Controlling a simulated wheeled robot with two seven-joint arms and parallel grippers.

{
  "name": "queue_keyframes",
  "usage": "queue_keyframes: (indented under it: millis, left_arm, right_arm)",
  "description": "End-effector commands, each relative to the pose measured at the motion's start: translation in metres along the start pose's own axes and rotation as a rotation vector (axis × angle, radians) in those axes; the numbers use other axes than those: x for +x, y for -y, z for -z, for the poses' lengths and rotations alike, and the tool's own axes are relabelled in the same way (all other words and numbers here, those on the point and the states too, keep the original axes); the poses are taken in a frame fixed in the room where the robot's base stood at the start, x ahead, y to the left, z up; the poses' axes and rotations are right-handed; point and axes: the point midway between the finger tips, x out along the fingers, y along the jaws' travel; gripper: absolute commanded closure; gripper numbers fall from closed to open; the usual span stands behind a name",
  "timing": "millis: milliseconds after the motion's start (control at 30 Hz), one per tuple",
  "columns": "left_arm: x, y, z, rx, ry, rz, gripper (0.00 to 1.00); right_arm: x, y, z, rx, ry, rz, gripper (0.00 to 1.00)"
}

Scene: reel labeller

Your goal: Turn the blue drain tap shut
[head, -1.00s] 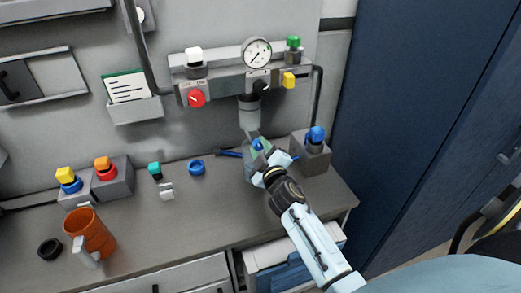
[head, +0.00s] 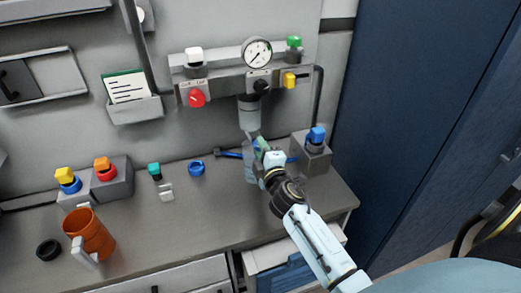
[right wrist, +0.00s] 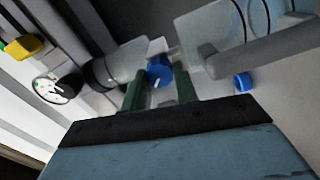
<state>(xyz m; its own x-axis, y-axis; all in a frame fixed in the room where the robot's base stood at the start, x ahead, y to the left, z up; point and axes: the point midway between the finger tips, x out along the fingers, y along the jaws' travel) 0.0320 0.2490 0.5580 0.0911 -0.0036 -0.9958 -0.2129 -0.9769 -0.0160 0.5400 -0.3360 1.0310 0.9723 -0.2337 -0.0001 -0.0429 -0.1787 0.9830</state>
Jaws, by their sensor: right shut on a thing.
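The blue drain tap (right wrist: 160,72) shows in the right wrist view between the two green fingers of my right gripper (right wrist: 160,88), which is shut on it. A pale mark shows on the tap's blue face. In the head view my right gripper (head: 261,147) is at the clear bowl below the grey cylinder (head: 249,112) of the wall unit. There the fingers and wrist hide most of the tap and part of the bowl. My left gripper is not in view.
Above are a pressure gauge (head: 257,52), a red knob (head: 196,98) and a yellow valve (head: 290,82). A grey block with a blue knob (head: 317,135) stands close to the right of my gripper. An orange mug (head: 90,235) stands at the left. The front middle of the bench is clear.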

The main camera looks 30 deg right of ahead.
Motion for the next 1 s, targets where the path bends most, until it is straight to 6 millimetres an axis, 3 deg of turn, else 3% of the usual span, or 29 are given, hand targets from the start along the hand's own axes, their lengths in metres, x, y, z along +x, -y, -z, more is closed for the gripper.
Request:
queue_keyframes:
  millis: [300,333,500,833,1000]
  left_arm:
    - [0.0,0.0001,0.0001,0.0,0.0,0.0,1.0]
    - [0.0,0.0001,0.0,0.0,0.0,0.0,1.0]
    - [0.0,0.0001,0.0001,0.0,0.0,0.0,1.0]
    - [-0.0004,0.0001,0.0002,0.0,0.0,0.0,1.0]
    - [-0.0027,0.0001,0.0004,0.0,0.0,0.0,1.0]
  right_arm:
    - [-0.0004,0.001,-0.0006,-0.006,0.001,0.002,0.93]
    - [-0.0004,0.001,-0.0007,-0.006,0.001,0.002,0.69]
    - [-0.0003,0.0008,-0.0005,-0.004,0.001,0.001,0.49]
    - [-0.0003,0.0013,-0.0001,0.027,0.001,0.003,0.49]
    - [-0.0004,0.0009,0.0003,0.195,0.001,0.003,0.49]
